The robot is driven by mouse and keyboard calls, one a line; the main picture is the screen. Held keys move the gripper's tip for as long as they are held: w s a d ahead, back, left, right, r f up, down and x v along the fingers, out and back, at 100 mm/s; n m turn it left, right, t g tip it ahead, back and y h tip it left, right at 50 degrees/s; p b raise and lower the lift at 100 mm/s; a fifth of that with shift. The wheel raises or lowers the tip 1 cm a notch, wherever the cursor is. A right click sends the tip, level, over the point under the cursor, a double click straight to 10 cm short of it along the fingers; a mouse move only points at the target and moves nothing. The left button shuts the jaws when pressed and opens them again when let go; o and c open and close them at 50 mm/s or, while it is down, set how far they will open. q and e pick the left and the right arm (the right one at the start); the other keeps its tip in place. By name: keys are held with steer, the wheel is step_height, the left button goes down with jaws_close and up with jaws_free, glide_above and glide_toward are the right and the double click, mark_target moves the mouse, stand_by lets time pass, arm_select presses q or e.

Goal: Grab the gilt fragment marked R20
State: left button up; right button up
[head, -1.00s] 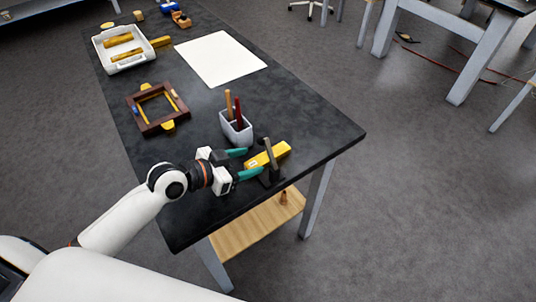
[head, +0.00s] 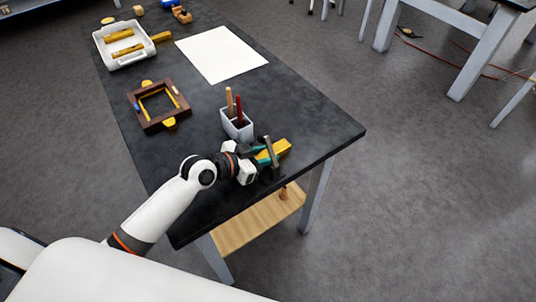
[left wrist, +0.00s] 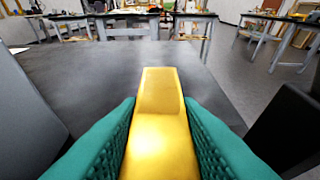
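A golden-yellow fragment (head: 281,148) lies near the right end of the black table. In the left wrist view the fragment (left wrist: 160,110) points straight away from me between the teal fingers. No R20 mark is readable on it now. My left gripper (head: 262,155) is at the fragment's near end. In the left wrist view the gripper's (left wrist: 160,150) ribbed teal pads press against both sides of it, and the fragment appears to rest on the table. The fingers hide its near part in the head view. My right gripper is out of view.
A grey cup (head: 238,127) with two sticks stands just behind the gripper. A brown frame (head: 147,122), white sheet (head: 221,54) and white tray (head: 103,48) lie farther back. The table's right corner is clear.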

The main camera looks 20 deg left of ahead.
arm_select(q)
steer(key=c, duration=0.4)
